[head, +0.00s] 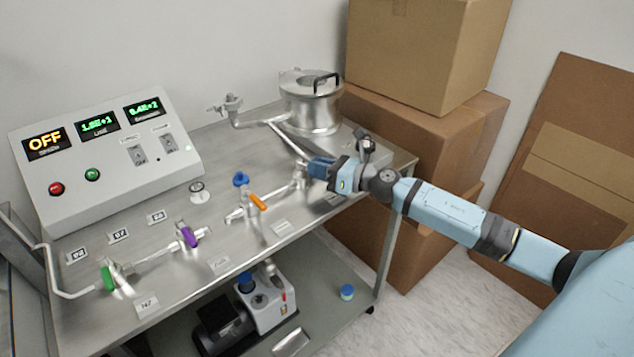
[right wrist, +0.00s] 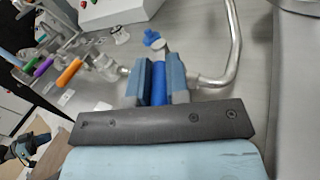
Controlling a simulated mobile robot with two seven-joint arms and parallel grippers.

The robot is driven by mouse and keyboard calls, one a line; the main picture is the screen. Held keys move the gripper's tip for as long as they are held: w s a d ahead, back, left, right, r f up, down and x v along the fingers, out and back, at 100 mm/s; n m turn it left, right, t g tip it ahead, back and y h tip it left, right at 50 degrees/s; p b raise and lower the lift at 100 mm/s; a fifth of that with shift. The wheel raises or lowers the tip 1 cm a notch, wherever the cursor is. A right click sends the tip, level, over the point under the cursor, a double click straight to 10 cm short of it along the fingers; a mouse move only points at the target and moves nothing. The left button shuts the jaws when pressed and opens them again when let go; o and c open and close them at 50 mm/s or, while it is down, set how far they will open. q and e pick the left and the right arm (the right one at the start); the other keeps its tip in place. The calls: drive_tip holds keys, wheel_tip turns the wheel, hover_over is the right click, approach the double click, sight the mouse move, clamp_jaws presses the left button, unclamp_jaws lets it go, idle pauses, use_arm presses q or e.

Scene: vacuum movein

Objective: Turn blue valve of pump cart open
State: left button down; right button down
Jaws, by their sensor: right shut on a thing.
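The pump cart (head: 200,297) has a steel top with a line of pipes and coloured valve levers. My right gripper (head: 318,168) is at the right end of this line. In the right wrist view, its two fingers are shut on the blue valve handle (right wrist: 158,88), which lies lengthwise between them. In the head view, the fingers mostly hide this handle. The orange lever (head: 257,202), purple lever (head: 189,237) and green lever (head: 108,278) stand to its left. A separate blue knob (head: 240,180) sits behind the orange lever.
A control box (head: 120,160) reading OFF stands at the back left. A steel chamber (head: 310,105) stands behind my right gripper, with a pipe running down towards it. Cardboard boxes (head: 415,150) are stacked beyond the cart's right edge. A pump (head: 265,300) sits on the lower shelf.

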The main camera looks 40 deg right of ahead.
drive_tip(key=shift+d+n+g+y+b, duration=0.1)
drive_tip(key=shift+n+g+y+b, duration=0.2)
drive_tip(key=shift+y+b, duration=0.25)
drive_tip(key=shift+w, duration=0.1)
drive_tip(key=c, duration=1.1)
unclamp_jaws()
drive_tip(key=shift+s+d+f, duration=0.1)
drive_tip(key=shift+s+d, duration=0.15)
drive_tip(key=shift+s, duration=0.1)
drive_tip(key=b+v, duration=0.1)
drive_tip(key=v, duration=1.2)
